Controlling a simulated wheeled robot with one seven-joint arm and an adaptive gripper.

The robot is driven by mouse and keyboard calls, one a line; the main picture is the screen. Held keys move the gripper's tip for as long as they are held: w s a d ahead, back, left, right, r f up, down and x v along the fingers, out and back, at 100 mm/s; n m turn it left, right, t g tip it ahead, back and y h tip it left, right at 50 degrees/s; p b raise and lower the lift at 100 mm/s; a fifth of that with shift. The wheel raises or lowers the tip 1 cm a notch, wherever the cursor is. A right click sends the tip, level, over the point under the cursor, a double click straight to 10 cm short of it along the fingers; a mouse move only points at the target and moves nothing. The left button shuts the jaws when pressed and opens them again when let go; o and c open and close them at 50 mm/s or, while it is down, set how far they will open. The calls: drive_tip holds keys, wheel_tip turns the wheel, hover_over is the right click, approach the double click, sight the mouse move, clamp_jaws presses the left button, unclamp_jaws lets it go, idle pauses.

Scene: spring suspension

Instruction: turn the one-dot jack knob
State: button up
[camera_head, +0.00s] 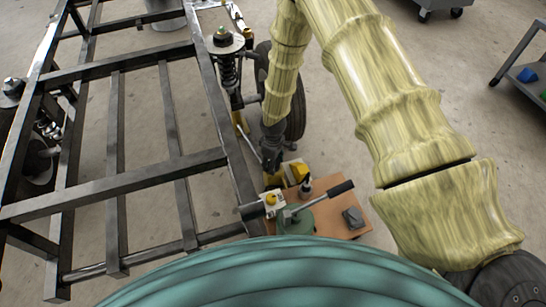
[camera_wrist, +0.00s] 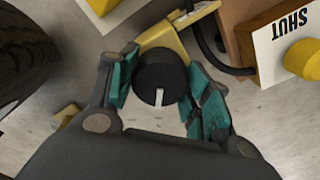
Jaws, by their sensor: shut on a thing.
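A round black knob (camera_wrist: 160,75) with a white line on its face sits at the end of a yellow bracket (camera_wrist: 165,40) in the wrist view. I see no dot on it from here, so I cannot confirm its marking. My gripper (camera_wrist: 163,88) is shut on this knob, with one teal-padded finger on its left side and one on its right. In the head view my gripper (camera_head: 271,158) points down beside the frame, just above the yellow parts by the board. The knob is hidden there.
A tyre (camera_wrist: 22,60) is at left. In the head view, the dark metal frame (camera_head: 120,185) is left, and an orange-brown board (camera_head: 335,228) carries a lever (camera_head: 325,198).

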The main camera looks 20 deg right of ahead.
drive_tip(key=m+p, duration=0.3)
drive_tip(key=shift+r+m, duration=0.25)
drive_tip(key=shift+m, duration=0.15)
drive_tip(key=m+p, duration=0.3)
drive_tip(key=shift+w+m, duration=0.1)
drive_tip(key=shift+m, duration=0.2)
drive_tip(key=m+p, duration=0.2)
drive_tip(key=m, duration=0.1)
drive_tip(key=shift+d+f+m, duration=0.1)
drive_tip(key=shift+m, duration=0.3)
drive_tip(key=m+p, duration=0.1)
drive_tip(key=m, duration=0.2)
drive_tip(key=shift+m+p, duration=0.3)
drive_tip(key=shift+p, duration=0.05)
drive_tip(key=m+p, duration=0.1)
drive_tip(key=m, duration=0.2)
drive_tip(key=shift+m, duration=0.3)
drive_tip(key=m+p, duration=0.1)
drive_tip(key=m, duration=0.2)
drive_tip(key=shift+f+m, duration=0.1)
drive_tip(key=shift+m, duration=0.2)
drive_tip(key=m, duration=0.4)
drive_tip(key=shift+d+m+p, duration=0.1)
drive_tip(key=shift+m+p, duration=0.2)
drive_tip(key=shift+m, duration=1.4)
